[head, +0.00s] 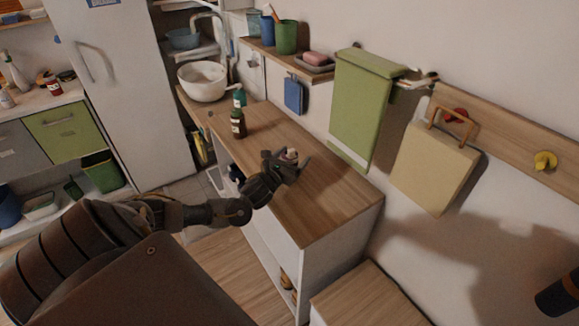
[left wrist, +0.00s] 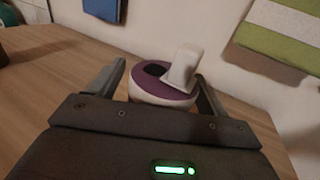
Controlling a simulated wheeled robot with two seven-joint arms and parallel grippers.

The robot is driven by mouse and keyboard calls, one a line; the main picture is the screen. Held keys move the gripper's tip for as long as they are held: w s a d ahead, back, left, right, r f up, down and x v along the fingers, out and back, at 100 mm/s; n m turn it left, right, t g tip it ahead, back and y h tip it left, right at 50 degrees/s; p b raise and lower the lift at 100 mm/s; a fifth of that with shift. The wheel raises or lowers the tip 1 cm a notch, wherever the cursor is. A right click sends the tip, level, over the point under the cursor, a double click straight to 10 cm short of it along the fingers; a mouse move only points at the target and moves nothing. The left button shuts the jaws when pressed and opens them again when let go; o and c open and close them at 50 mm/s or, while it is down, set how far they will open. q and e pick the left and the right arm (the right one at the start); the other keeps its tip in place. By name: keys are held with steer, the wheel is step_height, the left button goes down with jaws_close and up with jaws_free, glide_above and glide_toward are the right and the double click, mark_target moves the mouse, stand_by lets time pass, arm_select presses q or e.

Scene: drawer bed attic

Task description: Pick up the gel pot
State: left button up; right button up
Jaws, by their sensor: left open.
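The gel pot (left wrist: 146,88) is a small round white pot with a purple top, a dark opening and a pale upright tab. In the left wrist view it sits between the two fingers of my left gripper (left wrist: 160,76), which are open on either side of it. I cannot tell whether either finger touches it. In the head view the pot (head: 291,154) shows as a small pale and dark shape at my left gripper (head: 287,164), over the wooden counter (head: 322,205). The gripper hides part of it. My right gripper is not in view.
Dark brown (head: 238,124) and teal (head: 239,97) bottles stand farther back on the counter, near a white bowl (head: 203,82). The counter's near end is clear.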

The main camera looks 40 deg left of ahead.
arm_select(q)
steer(key=c, duration=1.1)
steer(key=shift+r, duration=0.15)
